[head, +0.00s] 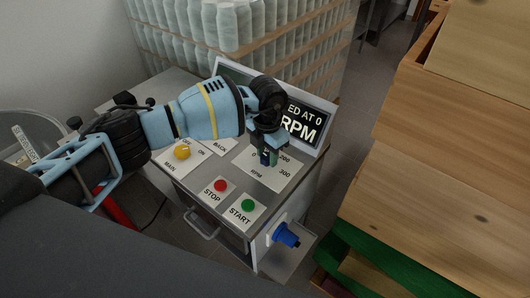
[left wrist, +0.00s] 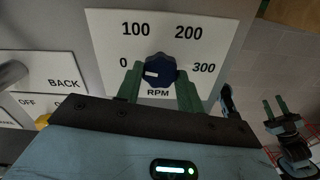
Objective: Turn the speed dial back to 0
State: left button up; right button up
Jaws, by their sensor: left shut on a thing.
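The speed dial is a dark blue knob (left wrist: 159,68) on a white RPM plate (left wrist: 212,38) marked 0, 100, 200 and 300. Its white mark is on the left side, roughly toward the 0. My left gripper (head: 267,157) reaches down over the plate in the head view and mostly hides the dial. In the left wrist view its two green fingers (left wrist: 159,88) are shut on the knob from both sides. My right gripper (left wrist: 280,106) shows small at the right of the left wrist view, its green fingers apart, away from the panel.
The panel also has a red STOP button (head: 220,186), a green START button (head: 248,205) and a yellow main switch (head: 182,152).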

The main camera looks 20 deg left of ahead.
aim_at(267, 157)
pick_arm(q)
jog(key=shift+r+n+p, duration=0.2)
jog(key=shift+n+p, duration=0.1)
jog(key=shift+n, duration=0.4)
pick_arm(e)
jog(key=shift+w+d+r, duration=0.1)
jog(key=shift+w+r, duration=0.4)
jog(key=shift+r, duration=0.05)
pick_arm(q)
jog(key=shift+f+n, duration=0.15)
jog(key=shift+n, duration=0.15)
jog(key=o, duration=0.8)
jog(key=shift+o, duration=1)
pick_arm(e)
jog(key=shift+r, duration=0.15)
jog(key=shift+w, duration=0.1)
pick_arm(q)
notch_tip(267, 157, up, 8)
jog(key=shift+f, duration=0.1)
pick_arm(e)
jog(key=shift+w+r, duration=0.1)
